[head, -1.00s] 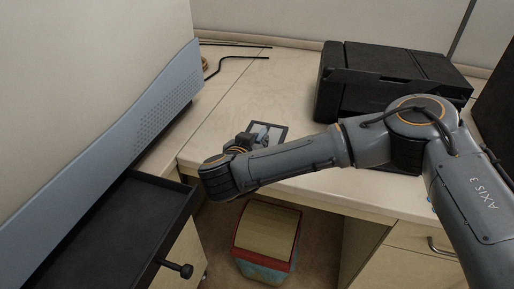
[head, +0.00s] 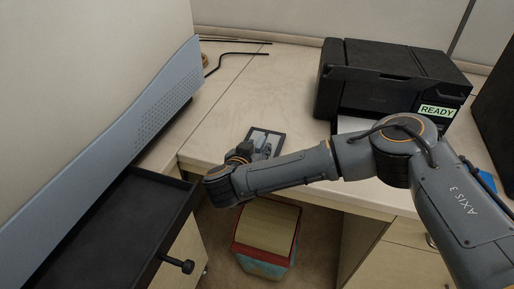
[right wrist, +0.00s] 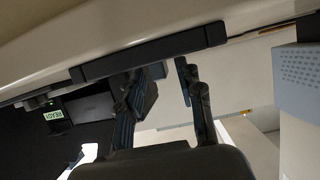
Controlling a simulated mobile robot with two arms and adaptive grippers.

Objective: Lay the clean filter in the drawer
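The clean filter (head: 281,143) is a flat piece with a dark frame and a lighter middle, at the counter near its front left corner. In the right wrist view its frame shows edge-on as a dark bar (right wrist: 150,53). The grip point is partly hidden. I cannot tell whether the filter touches the counter. The open black drawer (head: 112,228) at lower left looks empty, with a knob (head: 188,267) in front. My left gripper is not in view.
The large instrument (head: 150,120) with a blue-grey panel stands at the left. A black printer-like device (head: 385,75) with a READY label is at the back right. A red-rimmed bin (head: 265,228) stands below the counter.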

